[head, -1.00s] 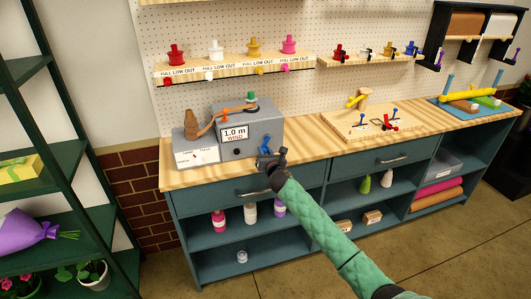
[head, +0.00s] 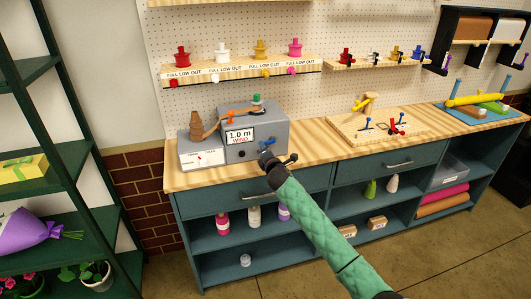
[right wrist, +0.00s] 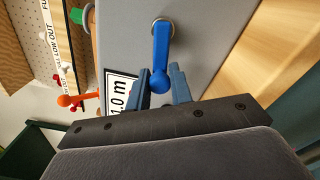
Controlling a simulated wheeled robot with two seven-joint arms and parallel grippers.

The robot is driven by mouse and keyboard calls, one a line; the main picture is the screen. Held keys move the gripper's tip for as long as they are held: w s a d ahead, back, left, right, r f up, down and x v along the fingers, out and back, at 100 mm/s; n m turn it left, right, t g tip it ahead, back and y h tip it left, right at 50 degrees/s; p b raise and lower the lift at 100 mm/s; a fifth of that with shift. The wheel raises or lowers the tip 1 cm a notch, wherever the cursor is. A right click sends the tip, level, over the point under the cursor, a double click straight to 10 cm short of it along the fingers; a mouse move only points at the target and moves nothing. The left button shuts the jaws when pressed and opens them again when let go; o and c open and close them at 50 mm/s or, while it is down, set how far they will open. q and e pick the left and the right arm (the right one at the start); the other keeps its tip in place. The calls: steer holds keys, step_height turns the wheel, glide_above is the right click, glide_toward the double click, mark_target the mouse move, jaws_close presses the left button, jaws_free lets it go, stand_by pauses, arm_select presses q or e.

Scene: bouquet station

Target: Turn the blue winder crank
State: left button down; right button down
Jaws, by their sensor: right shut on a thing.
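The blue winder crank (right wrist: 160,50) is on the front of the grey winder box (head: 270,125). In the right wrist view its arm runs from a round metal hub down to a rounded knob. My right gripper (right wrist: 160,88) is shut on the knob, with one blue-grey finger on either side. In the head view the right gripper (head: 268,156) is at the box's lower right front and hides part of the crank. My left gripper is not in view.
A wooden board with small levers (head: 350,130) lies to the right. Counter (head: 315,150) between them is clear. A shelf with colored spools (head: 240,70) hangs above.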

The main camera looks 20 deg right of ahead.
steer(key=shift+r+m, duration=0.6)
steer(key=shift+m, duration=0.3)
steer(key=shift+r+m, duration=0.5)
steer(key=shift+m, duration=0.7)
steer(key=shift+d+r+m, duration=0.2)
steer(key=shift+r+m, duration=0.25)
steer(key=shift+m, duration=0.75)
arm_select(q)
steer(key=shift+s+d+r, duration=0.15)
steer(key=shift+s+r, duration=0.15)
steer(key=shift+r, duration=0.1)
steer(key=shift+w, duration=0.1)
